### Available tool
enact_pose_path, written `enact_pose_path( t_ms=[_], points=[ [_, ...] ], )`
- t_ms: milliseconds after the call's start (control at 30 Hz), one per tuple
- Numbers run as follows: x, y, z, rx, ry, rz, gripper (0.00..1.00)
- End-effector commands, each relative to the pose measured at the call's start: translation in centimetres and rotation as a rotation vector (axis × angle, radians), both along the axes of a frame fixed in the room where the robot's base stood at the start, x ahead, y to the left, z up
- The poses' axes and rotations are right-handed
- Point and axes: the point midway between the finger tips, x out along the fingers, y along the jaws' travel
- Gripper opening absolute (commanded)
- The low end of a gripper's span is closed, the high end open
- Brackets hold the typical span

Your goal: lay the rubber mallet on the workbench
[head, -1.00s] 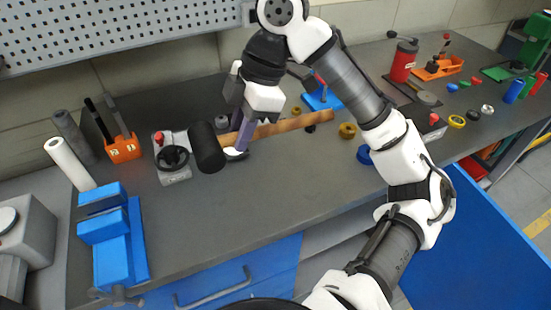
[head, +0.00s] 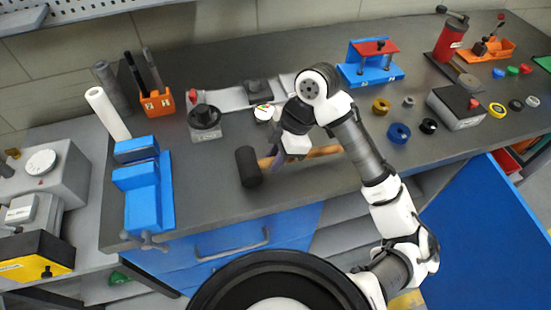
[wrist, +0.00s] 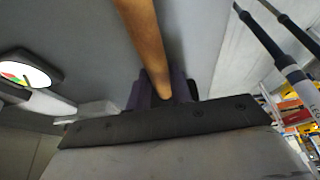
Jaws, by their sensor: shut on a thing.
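The rubber mallet has a black head (head: 249,167) and a wooden handle (head: 325,151). My gripper (head: 278,161) is shut on the handle close to the head and partly hides it. The mallet is roughly level over the front part of the dark grey workbench (head: 215,215), head to the left. I cannot tell whether it touches the top. In the wrist view, the handle (wrist: 147,40) runs up from between the purple fingers of my gripper (wrist: 163,92); the mallet head is hidden there.
A blue vise (head: 146,195) stands at the left front. An orange holder (head: 157,104), a grey device with a black knob (head: 205,120) and a blue stand (head: 369,72) line the back. Several rings, one blue (head: 398,133), lie to the right.

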Motion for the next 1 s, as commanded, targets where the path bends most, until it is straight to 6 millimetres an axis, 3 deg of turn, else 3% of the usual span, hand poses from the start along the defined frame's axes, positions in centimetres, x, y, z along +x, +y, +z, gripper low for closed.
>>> enact_pose_path(
  t_ms=[133, 533, 567, 700, 1000],
  points=[
    [0.0, 0.0, -1.5, 0.000, 0.000, -0.001, 0.00],
    [0.0, 0.0, -2.1, 0.000, 0.000, 0.001, 0.00],
    [0.0, 0.0, -2.0, -0.001, 0.000, 0.000, 0.24],
    [0.0, 0.0, -1.9, -0.001, 0.000, 0.000, 0.42],
    [0.0, 0.0, -1.8, -0.001, 0.000, 0.000, 0.43]
  ],
)
